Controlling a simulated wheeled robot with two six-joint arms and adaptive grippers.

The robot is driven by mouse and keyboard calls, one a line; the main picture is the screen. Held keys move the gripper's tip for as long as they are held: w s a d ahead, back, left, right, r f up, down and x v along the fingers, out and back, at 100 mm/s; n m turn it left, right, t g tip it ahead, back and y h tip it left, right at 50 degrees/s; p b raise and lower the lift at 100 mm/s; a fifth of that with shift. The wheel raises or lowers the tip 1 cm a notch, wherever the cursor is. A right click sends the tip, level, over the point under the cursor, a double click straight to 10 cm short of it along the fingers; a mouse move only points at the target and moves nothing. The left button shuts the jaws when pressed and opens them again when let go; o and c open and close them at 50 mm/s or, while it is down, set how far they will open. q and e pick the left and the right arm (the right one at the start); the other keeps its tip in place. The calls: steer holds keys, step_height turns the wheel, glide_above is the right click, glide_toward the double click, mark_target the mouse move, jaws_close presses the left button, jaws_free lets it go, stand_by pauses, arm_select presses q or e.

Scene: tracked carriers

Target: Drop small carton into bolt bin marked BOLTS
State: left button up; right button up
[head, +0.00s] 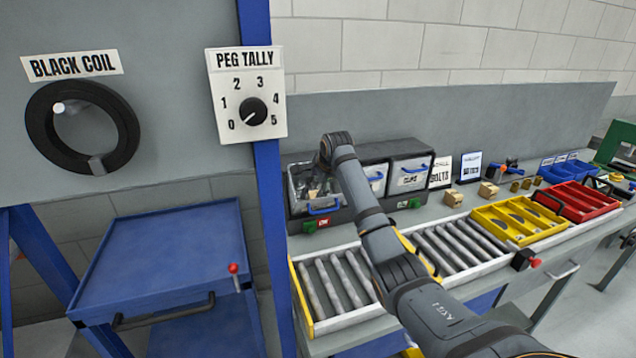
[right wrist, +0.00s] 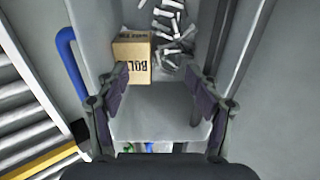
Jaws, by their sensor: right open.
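The small carton (right wrist: 132,62) is a brown box with dark print starting "BOL". In the right wrist view it lies inside a light grey bin (right wrist: 160,98), beside a heap of loose silver bolts (right wrist: 172,32). In the head view this is the leftmost bin (head: 296,190) of the dark rack, with a blue handle; its marking is not readable. My right gripper (right wrist: 165,92) points down into the bin. It is open and empty, with its left finger close to the carton; I cannot tell whether they touch. In the head view my arm partly hides the bin. My left gripper is not in view.
More bins with blue handles (head: 409,175) stand to the right in the rack, near a card reading BOLTS (head: 440,172). Small cartons (head: 453,198) stand on the bench. A roller conveyor (head: 335,285) with yellow (head: 517,218) and red (head: 577,201) trays runs in front.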

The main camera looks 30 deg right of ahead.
steer(key=shift+s+r, duration=0.15)
steer(key=shift+r, duration=0.05)
steer(key=v, duration=1.1)
steer(key=shift+s+r, duration=0.2)
steer(key=shift+r, duration=0.05)
steer(key=shift+a, duration=0.1)
